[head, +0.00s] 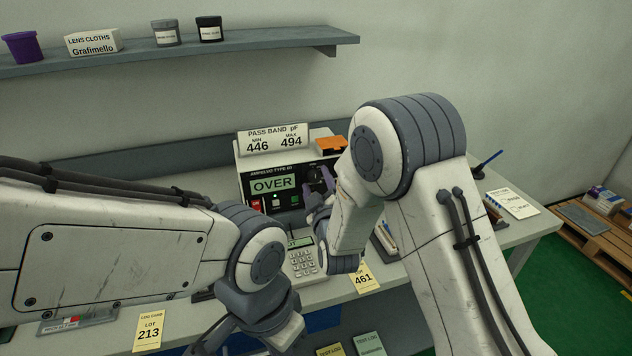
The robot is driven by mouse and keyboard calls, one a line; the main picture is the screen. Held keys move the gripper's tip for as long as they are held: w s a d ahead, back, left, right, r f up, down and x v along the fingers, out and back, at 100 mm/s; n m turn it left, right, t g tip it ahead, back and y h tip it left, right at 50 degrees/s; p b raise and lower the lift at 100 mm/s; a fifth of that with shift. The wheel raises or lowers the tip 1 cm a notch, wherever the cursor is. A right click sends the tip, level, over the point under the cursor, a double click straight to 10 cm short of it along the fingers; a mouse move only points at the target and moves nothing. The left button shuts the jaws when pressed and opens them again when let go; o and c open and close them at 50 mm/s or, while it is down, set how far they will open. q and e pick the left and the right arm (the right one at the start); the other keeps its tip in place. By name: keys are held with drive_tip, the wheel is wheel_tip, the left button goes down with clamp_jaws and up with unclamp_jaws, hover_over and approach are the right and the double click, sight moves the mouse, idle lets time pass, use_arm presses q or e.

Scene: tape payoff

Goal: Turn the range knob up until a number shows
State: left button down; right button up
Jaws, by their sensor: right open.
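The meter (245,174) stands at the back of the bench, and its green display (273,184) reads OVER. The dark range knob (313,174) is on the right of its black front panel, partly hidden by my right gripper. My right gripper (319,183) is open, with its purple-grey fingers at the knob. I cannot tell whether they touch it. My left arm comes in from the left and bends down at the front of the bench; its gripper does not show.
A sign (273,139) on the meter reads pass band min 446, max 494. An orange item (331,144) lies beside it. A keypad device (301,262) sits in front. Lot cards 213 (149,331) and 461 (364,278) are at the bench's front edge. A shelf (180,53) hangs above.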

clamp_jaws()
drive_tip(key=shift+f+m, duration=0.1)
drive_tip(key=shift+m, duration=0.2)
drive_tip(key=m+b, duration=0.4)
drive_tip(key=shift+m+g+b, duration=0.3)
drive_tip(key=shift+m+b, duration=0.1)
drive_tip(key=m+b, duration=0.3)
drive_tip(key=m, duration=0.1)
drive_tip(key=shift+g+y+b, duration=0.3)
drive_tip(key=shift+b, duration=0.1)
drive_tip(key=shift+m+b, duration=0.5)
drive_tip(key=shift+m, duration=0.4)
drive_tip(key=shift+r, duration=0.2)
